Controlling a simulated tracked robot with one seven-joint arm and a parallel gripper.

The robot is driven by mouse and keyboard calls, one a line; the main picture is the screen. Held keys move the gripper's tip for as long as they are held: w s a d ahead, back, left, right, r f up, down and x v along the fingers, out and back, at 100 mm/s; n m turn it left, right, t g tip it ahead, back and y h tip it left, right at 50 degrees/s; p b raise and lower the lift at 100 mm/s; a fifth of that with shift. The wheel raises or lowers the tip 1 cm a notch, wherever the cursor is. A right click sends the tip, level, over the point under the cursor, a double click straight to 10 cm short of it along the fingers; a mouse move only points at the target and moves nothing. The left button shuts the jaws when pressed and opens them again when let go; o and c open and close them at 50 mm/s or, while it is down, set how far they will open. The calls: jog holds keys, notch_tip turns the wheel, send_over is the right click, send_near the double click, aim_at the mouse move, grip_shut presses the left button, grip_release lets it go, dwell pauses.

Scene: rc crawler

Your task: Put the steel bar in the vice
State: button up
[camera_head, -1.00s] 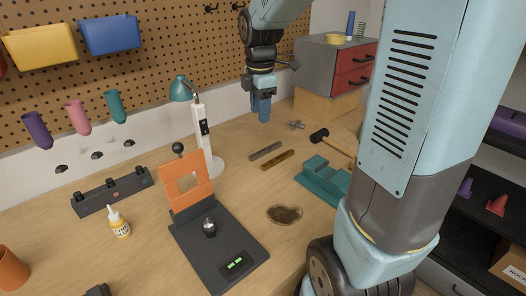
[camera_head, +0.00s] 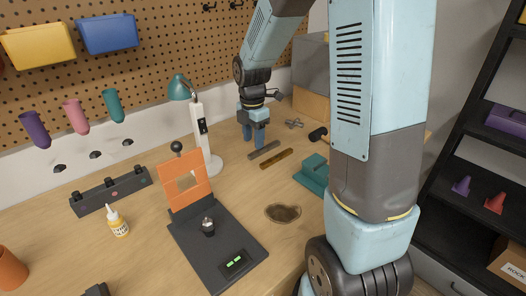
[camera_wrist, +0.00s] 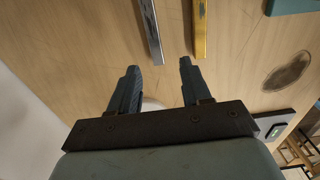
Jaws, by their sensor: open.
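The steel bar (camera_head: 264,150) is a thin grey bar lying flat on the bench, beside a brass-coloured bar (camera_head: 276,159). In the wrist view the steel bar (camera_wrist: 151,30) lies ahead of my fingertips, left of the middle, and the brass bar (camera_wrist: 199,28) is to its right. My gripper (camera_head: 254,141) is open and empty, just behind the steel bar's far end in the head view; its two fingers (camera_wrist: 158,64) are wide apart in the wrist view.
A lamp (camera_head: 201,130) stands left of my gripper. An orange and black device (camera_head: 220,250) is in front, with a glue bottle (camera_head: 117,222) to its left. A hammer (camera_head: 318,134) and a small metal part (camera_head: 294,124) lie behind the vice. A dark stain (camera_head: 283,213) marks the bench.

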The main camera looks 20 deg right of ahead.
aim_at(253, 154)
jog(key=shift+w+f, duration=0.1)
jog(key=shift+f, duration=2.6)
jog(key=shift+c, duration=0.5)
grip_shut()
